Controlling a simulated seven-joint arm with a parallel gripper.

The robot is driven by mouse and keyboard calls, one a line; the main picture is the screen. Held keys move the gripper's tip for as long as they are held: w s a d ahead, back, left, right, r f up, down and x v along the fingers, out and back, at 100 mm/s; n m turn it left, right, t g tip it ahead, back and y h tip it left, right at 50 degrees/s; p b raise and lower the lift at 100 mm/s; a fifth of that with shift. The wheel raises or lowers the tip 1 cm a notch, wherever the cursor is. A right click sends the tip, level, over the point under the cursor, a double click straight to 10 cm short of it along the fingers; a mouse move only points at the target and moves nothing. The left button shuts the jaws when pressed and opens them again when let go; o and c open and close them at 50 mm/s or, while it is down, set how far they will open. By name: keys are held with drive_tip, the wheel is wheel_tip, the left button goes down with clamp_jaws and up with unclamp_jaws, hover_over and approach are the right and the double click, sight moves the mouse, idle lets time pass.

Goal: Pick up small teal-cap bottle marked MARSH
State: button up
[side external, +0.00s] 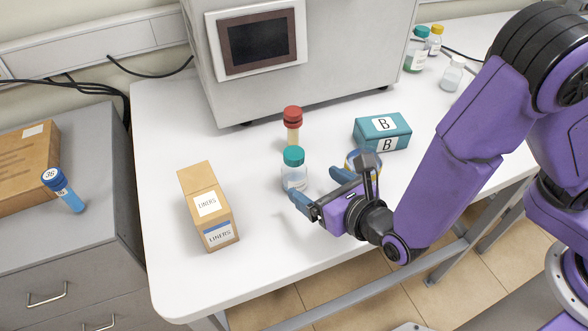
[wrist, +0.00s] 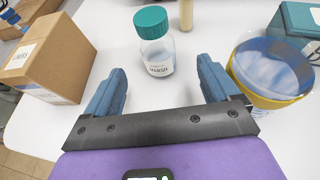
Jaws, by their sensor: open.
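The small teal-cap bottle (side external: 294,170) stands upright on the white table, clear with a white label. In the wrist view the label on the teal-cap bottle (wrist: 156,45) reads MARSH. My gripper (side external: 318,186) is low over the table, just in front of the bottle. In the wrist view my gripper (wrist: 165,85) has its two blue fingers spread apart with nothing between them. The bottle stands beyond the fingertips, roughly centred between them and not touching them.
A cardboard liners box (side external: 208,206) stands left of the bottle. A red-capped tube (side external: 292,125) stands behind it. A yellow-and-blue round container (wrist: 270,72) is close to my right finger. A teal box marked B (side external: 382,131) lies behind right. A large machine (side external: 350,60) fills the back.

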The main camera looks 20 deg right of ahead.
sight(289, 167)
drive_tip(key=x, duration=1)
drive_tip(key=shift+w+a, duration=0.15)
drive_tip(key=shift+w, duration=0.1)
drive_tip(key=c, duration=1.2)
